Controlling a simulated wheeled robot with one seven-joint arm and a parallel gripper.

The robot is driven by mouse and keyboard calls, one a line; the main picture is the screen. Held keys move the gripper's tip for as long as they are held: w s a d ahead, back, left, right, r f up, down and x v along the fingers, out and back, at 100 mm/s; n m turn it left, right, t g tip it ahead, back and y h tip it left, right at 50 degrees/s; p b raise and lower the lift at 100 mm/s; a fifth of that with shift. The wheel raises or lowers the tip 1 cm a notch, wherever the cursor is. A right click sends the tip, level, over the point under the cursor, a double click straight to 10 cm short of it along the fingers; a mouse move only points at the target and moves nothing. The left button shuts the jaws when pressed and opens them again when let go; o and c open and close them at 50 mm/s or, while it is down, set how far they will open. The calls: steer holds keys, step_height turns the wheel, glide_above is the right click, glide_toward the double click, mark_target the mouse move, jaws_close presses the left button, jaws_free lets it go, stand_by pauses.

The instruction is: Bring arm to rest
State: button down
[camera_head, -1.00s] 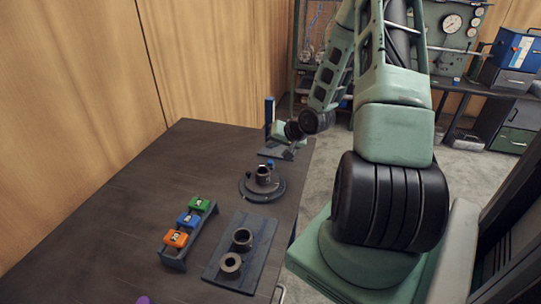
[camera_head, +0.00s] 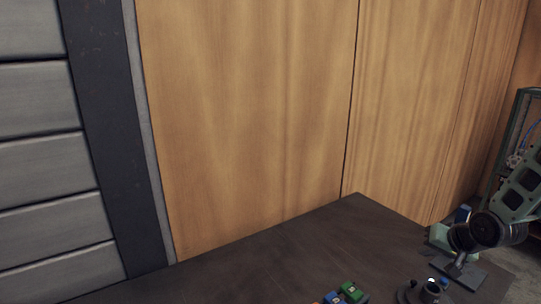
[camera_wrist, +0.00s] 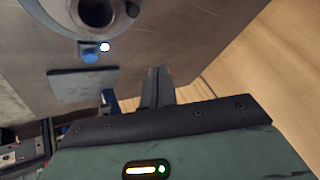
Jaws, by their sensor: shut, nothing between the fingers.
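My gripper (camera_wrist: 157,88) shows in the wrist view with its two dark fingers together and nothing between them. It is above the dark table and apart from the round flanged part (camera_wrist: 95,14) at the top of that view. In the head view my green arm (camera_head: 520,190) is at the right edge, reaching over the table's far right corner. The fingertips cannot be made out there. The flanged part (camera_head: 422,294) is cut off at the bottom of the head view.
The dark table (camera_head: 270,265) has a bare stretch at the left. Green (camera_head: 352,290) and blue blocks sit at the bottom edge. A flat plate (camera_wrist: 85,86) and a blue post (camera_wrist: 109,98) are near my fingers. Wooden wall panels (camera_head: 250,120) stand behind the table.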

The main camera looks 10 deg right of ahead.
steer(key=s+a+r+n+g, duration=0.2)
steer(key=a+r+n, duration=0.2)
steer(key=a, duration=0.7)
steer(key=s+a+r+n+g, duration=0.2)
steer(key=s+a+r+n, duration=0.1)
steer(key=a, duration=0.9)
steer(key=s+a+r+n+g, duration=0.1)
steer(key=s+a+r+n, duration=0.2)
steer(key=s+a, duration=0.3)
steer(key=s+a+r+n+g, duration=0.2)
steer(key=s+a, duration=0.5)
steer(key=s, duration=0.6)
steer(key=shift+s+a+r+n+g, duration=0.15)
steer(key=shift+r+n+g, duration=0.15)
steer(key=shift+r+n, duration=0.65)
steer(key=shift+f+n, duration=0.25)
